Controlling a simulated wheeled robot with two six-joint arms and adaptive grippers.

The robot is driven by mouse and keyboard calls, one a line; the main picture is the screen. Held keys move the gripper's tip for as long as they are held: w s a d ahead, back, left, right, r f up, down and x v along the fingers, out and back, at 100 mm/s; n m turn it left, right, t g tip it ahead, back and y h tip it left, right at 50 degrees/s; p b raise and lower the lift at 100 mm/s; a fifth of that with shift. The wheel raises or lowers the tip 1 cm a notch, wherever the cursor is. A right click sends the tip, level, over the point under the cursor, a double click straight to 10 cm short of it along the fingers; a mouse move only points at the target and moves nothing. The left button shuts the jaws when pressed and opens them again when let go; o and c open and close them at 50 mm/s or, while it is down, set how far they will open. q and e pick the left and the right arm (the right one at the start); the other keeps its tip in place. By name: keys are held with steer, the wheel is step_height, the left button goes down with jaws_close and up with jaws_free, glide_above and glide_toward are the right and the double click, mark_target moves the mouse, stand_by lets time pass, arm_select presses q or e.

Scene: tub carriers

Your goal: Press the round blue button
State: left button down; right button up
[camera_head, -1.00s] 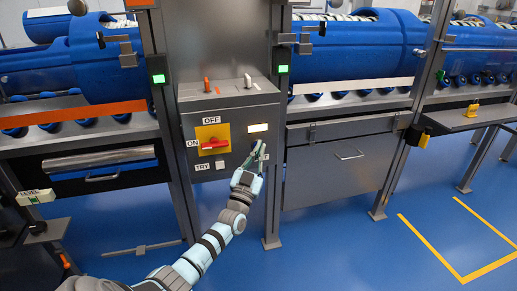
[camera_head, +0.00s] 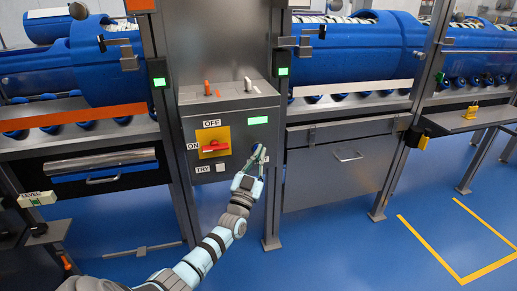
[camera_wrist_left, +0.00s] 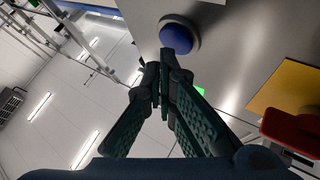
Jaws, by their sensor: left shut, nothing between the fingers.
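The round blue button (camera_wrist_left: 178,38) sits in a pale ring on the grey panel, at the top middle of the left wrist view. In the head view it is mostly hidden behind my fingertips. My left gripper (camera_head: 259,152) is shut and empty, at the right part of the control box (camera_head: 240,175). In the left wrist view its fingertips (camera_wrist_left: 164,72) overlap the lower edge of the button. I cannot tell whether they touch it. The display (camera_head: 258,121) above is lit green. My right gripper is not in view.
A red rotary switch (camera_head: 214,148) on a yellow plate is left of my gripper, with a small white TRY button (camera_head: 220,168) below. Two toggles stand on the box top. Steel posts and a grey drawer (camera_head: 335,165) lie to the right.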

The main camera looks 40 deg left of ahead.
arm_select(q)
steer(key=s+d+p, duration=0.1)
steer(key=d+p, duration=0.1)
steer(key=s+d+p, duration=0.2)
steer(key=d+p, duration=0.1)
steer(key=shift+s, duration=0.2)
stand_by(0.4)
steer(key=shift+f, duration=0.1)
